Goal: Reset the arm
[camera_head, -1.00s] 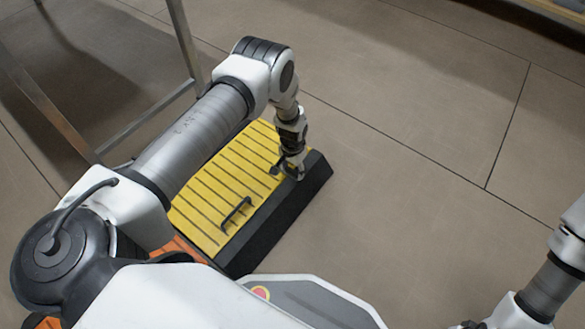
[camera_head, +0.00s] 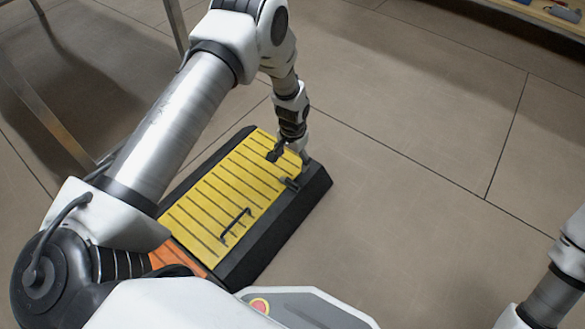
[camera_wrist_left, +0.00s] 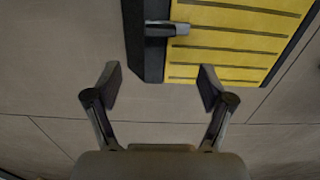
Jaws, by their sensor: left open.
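My left arm (camera_head: 165,135) reaches out from the left, and its gripper (camera_head: 290,158) hangs over the far end of a yellow ribbed ramp or case lid with black edges (camera_head: 215,205). In the left wrist view the left gripper (camera_wrist_left: 158,88) is open with nothing between its fingers. There the yellow surface (camera_wrist_left: 235,45) and a small black handle (camera_wrist_left: 167,29) lie beyond the fingertips, apart from them. Part of my right arm (camera_head: 555,285) shows at the lower right; its gripper is out of view.
A second black handle (camera_head: 235,224) stands on the yellow surface. An orange section (camera_head: 175,258) adjoins it nearer me. A metal frame leg (camera_head: 45,100) stands at the left. A wooden shelf (camera_head: 550,15) is at the top right. The tiled floor (camera_head: 420,130) between is clear.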

